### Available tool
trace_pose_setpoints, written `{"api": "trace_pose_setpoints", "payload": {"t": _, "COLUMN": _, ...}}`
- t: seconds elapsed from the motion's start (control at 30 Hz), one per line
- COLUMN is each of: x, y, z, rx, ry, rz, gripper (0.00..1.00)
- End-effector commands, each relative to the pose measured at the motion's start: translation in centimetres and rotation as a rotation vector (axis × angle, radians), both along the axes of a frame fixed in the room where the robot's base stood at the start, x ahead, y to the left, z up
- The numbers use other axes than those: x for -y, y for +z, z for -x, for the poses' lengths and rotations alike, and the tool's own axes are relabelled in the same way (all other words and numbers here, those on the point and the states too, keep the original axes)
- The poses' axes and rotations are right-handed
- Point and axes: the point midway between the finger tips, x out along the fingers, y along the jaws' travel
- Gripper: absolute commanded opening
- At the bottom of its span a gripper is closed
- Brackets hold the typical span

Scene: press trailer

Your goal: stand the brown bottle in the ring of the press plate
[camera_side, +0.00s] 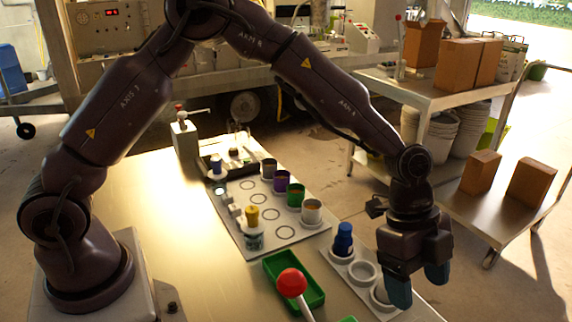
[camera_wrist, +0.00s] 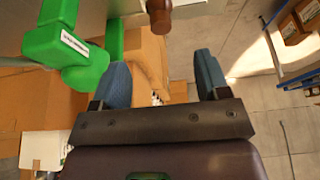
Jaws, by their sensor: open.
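My gripper (camera_side: 418,284) is open, its blue fingers pointing down at the right end of a white plate with raised rings (camera_side: 337,259). A dark blue bottle (camera_side: 343,240) stands at that plate's far end. The middle ring (camera_side: 363,272) looks empty; the near ring is partly hidden by a finger. No brown bottle is clear in the side view. In the wrist view, a brown rounded object (camera_wrist: 159,18), possibly the brown bottle, shows at the top edge, beyond my open fingers (camera_wrist: 164,75) and apart from them. Nothing shows between the fingers.
A green tray (camera_side: 312,288) and a red ball knob (camera_side: 291,282) are left of the ringed plate. A cart with cartons (camera_side: 481,172) stands right. The table's left part is clear.

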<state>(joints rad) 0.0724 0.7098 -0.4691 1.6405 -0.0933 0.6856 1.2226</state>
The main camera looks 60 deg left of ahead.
Motion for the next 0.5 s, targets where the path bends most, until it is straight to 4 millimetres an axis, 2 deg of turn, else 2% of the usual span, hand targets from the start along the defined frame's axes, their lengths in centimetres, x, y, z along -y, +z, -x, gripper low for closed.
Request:
{"api": "trace_pose_setpoints", "payload": {"t": 0.07, "x": -0.3, "y": 0.4, "z": 0.1, "rx": 0.003, "ry": 0.013, "rz": -0.008, "gripper": 0.69}}
{"api": "trace_pose_setpoints", "payload": {"t": 0.17, "x": -1.8, "y": 2.2, "z": 0.4, "rx": 0.016, "ry": 0.071, "rz": -0.041, "gripper": 0.69}}
{"api": "trace_pose_setpoints", "payload": {"t": 0.37, "x": -8.2, "y": 8.8, "z": 2.9, "rx": 0.058, "ry": 0.369, "rz": -0.141, "gripper": 0.69}}
{"api": "trace_pose_setpoints", "payload": {"t": 0.5, "x": -13.0, "y": 13.0, "z": 6.2, "rx": 0.087, "ry": 0.638, "rz": -0.173, "gripper": 0.69}}
